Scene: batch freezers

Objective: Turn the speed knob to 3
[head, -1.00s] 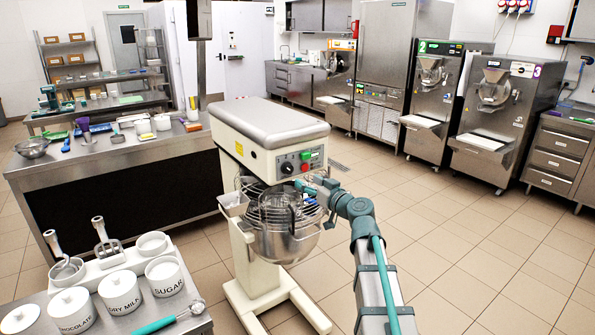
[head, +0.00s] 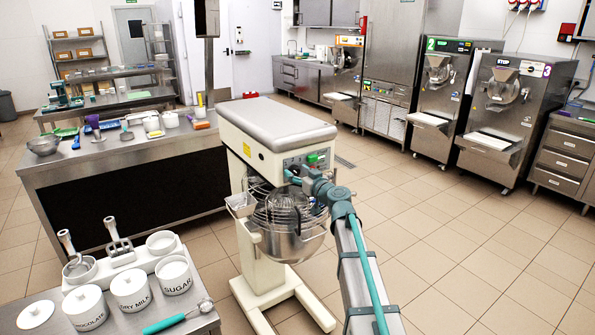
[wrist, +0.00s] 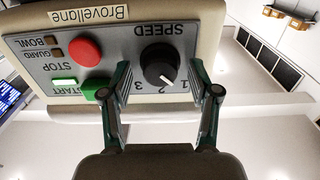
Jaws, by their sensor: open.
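The black speed knob (wrist: 159,66) is on the mixer's grey control panel (wrist: 72,68), which appears upside down in the wrist view. Its white pointer mark points to the lower right in that view, between the printed 2 and 1. The 3 is on the other side of the 2. My gripper (wrist: 166,75) is open, with one finger to each side of the knob and visible gaps between. It also shows in the head view (head: 298,176), in front of the panel, where the knob is hidden behind it.
A red stop button (wrist: 84,52) and a green start button (wrist: 97,88) are beside the left finger. The mixer (head: 275,125) has a wire-guarded bowl (head: 292,242) below the panel. A counter with white canisters (head: 130,290) is at front left. Floor to the right is clear.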

